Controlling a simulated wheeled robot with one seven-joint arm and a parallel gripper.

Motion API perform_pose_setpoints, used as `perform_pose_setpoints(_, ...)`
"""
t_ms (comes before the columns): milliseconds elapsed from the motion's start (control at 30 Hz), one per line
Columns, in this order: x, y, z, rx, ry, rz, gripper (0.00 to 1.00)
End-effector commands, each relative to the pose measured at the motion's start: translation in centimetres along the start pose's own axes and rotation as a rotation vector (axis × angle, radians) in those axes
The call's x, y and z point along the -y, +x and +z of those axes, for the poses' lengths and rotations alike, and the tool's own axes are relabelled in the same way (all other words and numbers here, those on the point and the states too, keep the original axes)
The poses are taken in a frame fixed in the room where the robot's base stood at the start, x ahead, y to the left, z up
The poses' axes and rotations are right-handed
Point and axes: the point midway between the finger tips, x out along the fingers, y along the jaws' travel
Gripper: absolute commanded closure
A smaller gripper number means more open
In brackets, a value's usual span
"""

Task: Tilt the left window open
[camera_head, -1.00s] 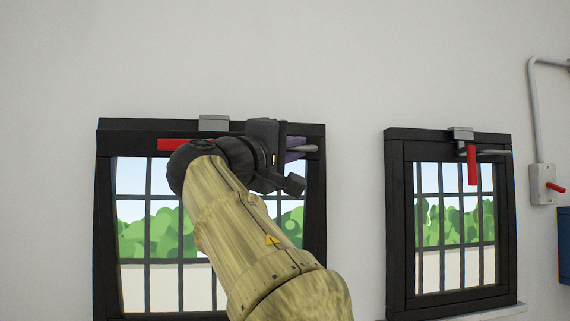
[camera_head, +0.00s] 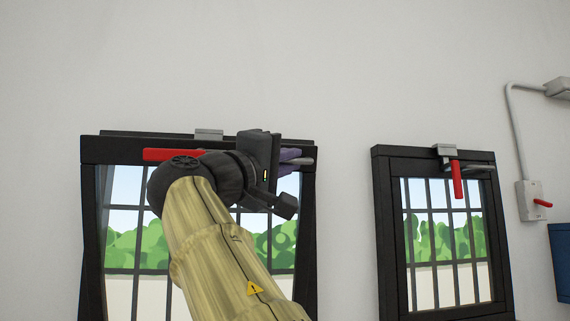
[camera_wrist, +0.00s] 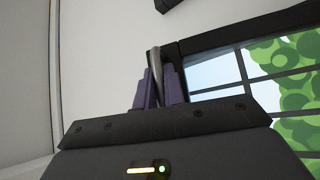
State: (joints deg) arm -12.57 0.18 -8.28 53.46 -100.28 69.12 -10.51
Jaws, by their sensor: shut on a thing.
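The left window (camera_head: 92,150) has a black sash with a barred pane. In the head view its top edge leans out from the wall, in front of the fixed frame (camera_head: 150,133). Its red lever (camera_head: 165,154) lies horizontal below a grey latch block (camera_head: 209,134). My gripper (camera_head: 293,158) is at the sash's upper right, its purple fingers shut on a grey bar handle (camera_head: 306,161). The wrist view also shows the bar (camera_wrist: 156,62) between the fingers. My arm hides part of the pane and the sash's middle.
A second window (camera_head: 383,230) to the right is closed, with its red lever (camera_head: 457,180) hanging down. Further right are a grey switch box (camera_head: 532,203) with conduit and a blue box (camera_head: 561,255). The wall above the windows is bare.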

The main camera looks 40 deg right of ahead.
Motion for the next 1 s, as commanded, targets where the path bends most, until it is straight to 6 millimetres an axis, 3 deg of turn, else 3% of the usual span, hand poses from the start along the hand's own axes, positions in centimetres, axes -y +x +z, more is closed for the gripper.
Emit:
perform_pose_setpoints(33, 0.0, 0.0, -0.1, -0.001, 0.000, 0.000, 1.00)
perform_pose_setpoints(67, 0.0, 0.0, -0.1, 0.000, 0.000, 0.000, 0.85)
perform_pose_setpoints(167, 0.0, 0.0, 0.0, 0.000, 0.000, 0.001, 0.68)
perform_pose_setpoints(567, 0.2, -0.9, -0.1, -0.006, 0.000, -0.001, 0.68)
perform_pose_setpoints(1000, 0.3, -8.9, 0.0, -0.007, 0.004, -0.002, 0.68)
